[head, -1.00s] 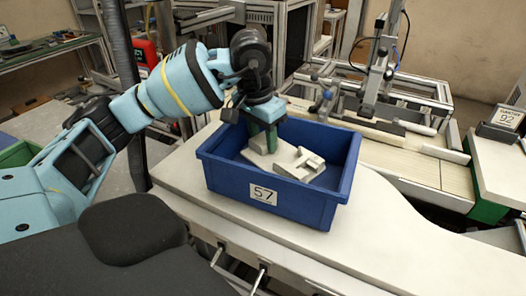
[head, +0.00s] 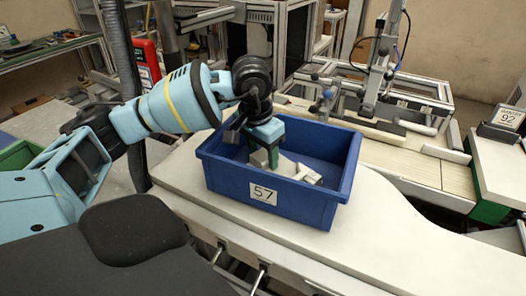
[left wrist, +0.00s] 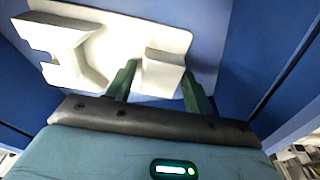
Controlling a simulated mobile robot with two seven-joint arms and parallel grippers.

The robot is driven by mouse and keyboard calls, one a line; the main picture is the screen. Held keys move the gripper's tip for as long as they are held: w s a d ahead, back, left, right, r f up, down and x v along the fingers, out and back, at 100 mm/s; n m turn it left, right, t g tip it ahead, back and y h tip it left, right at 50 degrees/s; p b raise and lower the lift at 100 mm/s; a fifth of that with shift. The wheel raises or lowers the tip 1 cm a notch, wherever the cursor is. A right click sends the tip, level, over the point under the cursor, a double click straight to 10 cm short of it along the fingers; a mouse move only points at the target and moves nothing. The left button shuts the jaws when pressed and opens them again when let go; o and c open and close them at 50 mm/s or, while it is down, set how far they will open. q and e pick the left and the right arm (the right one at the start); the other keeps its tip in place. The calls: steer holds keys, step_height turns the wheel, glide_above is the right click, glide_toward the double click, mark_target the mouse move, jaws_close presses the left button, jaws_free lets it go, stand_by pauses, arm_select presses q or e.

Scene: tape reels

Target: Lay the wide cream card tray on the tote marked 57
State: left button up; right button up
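The wide cream card tray (head: 287,167) is inside the blue tote marked 57 (head: 228,182), and I cannot tell whether it touches the floor. In the left wrist view the tray (left wrist: 88,45) shows its notched end at left and a raised block at right. My left gripper (head: 268,156) reaches into the tote from above. Its green fingers (left wrist: 160,78) stand on either side of the tray's block and appear shut on it. The gripper hides part of the tray in the head view. My right gripper is not in view.
The tote stands on a pale worktop (head: 385,230) with free room to its right. Behind it is a metal fixture with rails (head: 385,95). A sign marked 92 (head: 507,117) stands at the far right.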

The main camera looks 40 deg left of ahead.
arm_select(q)
steer(key=shift+o, duration=0.7)
steer(key=shift+r, duration=0.1)
steer(key=shift+r, duration=0.25)
step_height(320, 180, up, 12)
steer(key=s, duration=0.1)
steer(key=shift+s+f, duration=0.2)
steer(key=shift+s, duration=0.2)
steer(key=shift+a, duration=0.1)
stand_by(0.5)
